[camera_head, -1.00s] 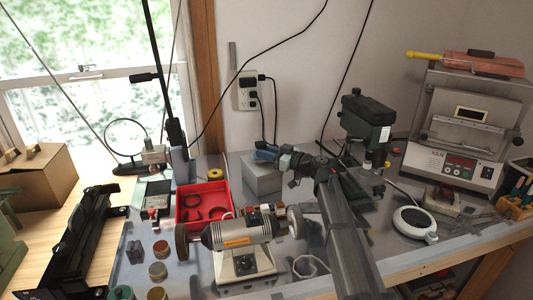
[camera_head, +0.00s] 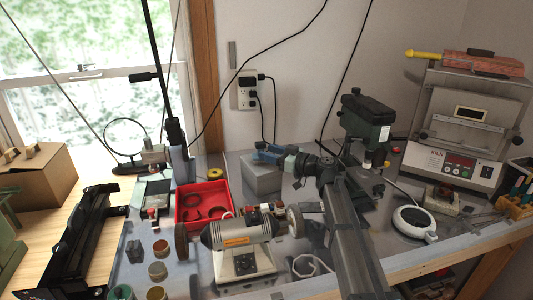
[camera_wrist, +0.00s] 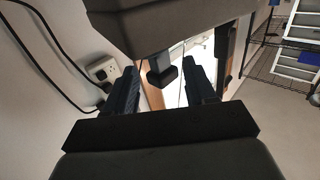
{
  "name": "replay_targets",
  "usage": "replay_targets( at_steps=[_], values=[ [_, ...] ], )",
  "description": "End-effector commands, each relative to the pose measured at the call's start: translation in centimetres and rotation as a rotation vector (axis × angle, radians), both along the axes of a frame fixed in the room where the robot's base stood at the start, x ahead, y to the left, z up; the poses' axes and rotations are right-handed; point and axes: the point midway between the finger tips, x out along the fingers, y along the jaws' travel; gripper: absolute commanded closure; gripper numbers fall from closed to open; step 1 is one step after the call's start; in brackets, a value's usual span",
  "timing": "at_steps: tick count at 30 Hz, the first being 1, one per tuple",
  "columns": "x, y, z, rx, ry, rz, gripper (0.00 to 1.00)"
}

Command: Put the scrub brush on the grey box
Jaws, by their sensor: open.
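The grey box (camera_head: 262,178) stands on the bench by the wall, below the power outlet. My gripper (camera_head: 267,153) reaches in from the right, low over or at the box's top, with its bluish end pointing left. In the wrist view my gripper (camera_wrist: 164,75) shows two dark, ridged fingers standing apart. A small dark shape shows beyond and between them, and I cannot tell what it is. I cannot pick out the scrub brush with certainty in either view. The gripper covers part of the box's top, so contact there is unclear.
A red tray (camera_head: 203,219) lies left of the box. A bench grinder (camera_head: 240,235) stands in front. A green drill press (camera_head: 365,125) stands close right of the gripper. The power outlet (camera_head: 247,92) has hanging cables.

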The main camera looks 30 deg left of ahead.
Motion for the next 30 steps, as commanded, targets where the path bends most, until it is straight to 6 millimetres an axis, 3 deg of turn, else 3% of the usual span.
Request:
replay_targets(
  at_steps=[9,15,21,30],
  values=[
    [-0.2,-6.2,0.0,0.0,0.0,-0.002,0.45],
    [-0.1,-8.8,0.0,0.0,0.0,-0.001,0.45],
    [-0.1,-10.0,0.0,0.0,0.0,0.0,0.45],
    [0.0,-10.1,0.0,0.0,0.0,0.001,0.45]
  ],
)
